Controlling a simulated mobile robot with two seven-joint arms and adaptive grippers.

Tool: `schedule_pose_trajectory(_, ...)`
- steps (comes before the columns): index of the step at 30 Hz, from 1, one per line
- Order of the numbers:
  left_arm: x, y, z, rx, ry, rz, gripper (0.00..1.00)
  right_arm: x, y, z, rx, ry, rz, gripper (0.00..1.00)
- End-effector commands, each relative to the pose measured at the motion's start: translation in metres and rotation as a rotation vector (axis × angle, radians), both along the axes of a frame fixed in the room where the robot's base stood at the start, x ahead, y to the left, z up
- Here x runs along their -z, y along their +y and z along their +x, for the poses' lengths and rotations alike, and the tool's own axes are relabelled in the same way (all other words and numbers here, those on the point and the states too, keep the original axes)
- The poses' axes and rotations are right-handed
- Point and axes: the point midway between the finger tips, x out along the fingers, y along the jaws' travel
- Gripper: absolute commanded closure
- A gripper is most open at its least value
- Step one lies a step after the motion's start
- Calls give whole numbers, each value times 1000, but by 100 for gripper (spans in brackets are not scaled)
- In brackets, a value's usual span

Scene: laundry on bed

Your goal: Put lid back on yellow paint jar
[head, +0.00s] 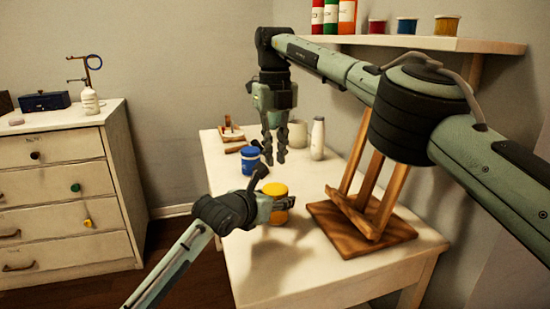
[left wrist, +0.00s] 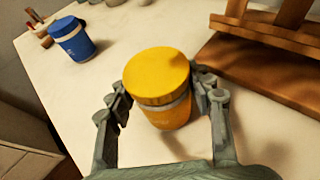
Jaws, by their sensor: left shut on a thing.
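The yellow paint jar (head: 278,217) stands on the white table, with its yellow lid (head: 274,188) on top. In the left wrist view the lid (left wrist: 157,73) covers the jar's mouth, and a thin grey band shows between it and the yellow jar body (left wrist: 169,115). Whether the lid is fully seated I cannot tell. My left gripper (head: 284,203) is shut on the jar, a finger on each side near the grey band; it also shows in the left wrist view (left wrist: 161,98). My right gripper (head: 275,160) hangs fingers down above the table behind the jar, apart and empty.
A blue jar (head: 250,161) stands behind the yellow one. A white bottle (head: 318,138) and a pale cup (head: 297,134) stand farther back. A wooden easel (head: 365,226) stands close on the right. A shelf (head: 485,45) with paints is above. The table's front is clear.

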Motion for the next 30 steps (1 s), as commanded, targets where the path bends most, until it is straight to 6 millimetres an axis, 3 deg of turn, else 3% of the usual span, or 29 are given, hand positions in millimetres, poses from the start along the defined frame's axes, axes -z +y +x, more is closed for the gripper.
schedule_pose_trajectory(3,-1,0,0,0,-2,-1,100,0,0,0,0,0,0,85)
schedule_pose_trajectory(9,-1,0,0,0,-2,-1,100,0,0,0,0,0,0,62)
schedule_pose_trajectory(14,-1,0,0,0,-2,-1,100,0,0,0,0,0,0,62)
schedule_pose_trajectory(15,-1,0,0,0,-2,-1,48,0,0,0,0,0,0,62)
schedule_pose_trajectory(21,-1,0,0,0,-1,0,25,0,0,0,0,0,0,62)
schedule_pose_trajectory(30,-1,1,-1,0,0,0,25,0,0,0,0,0,0,62)
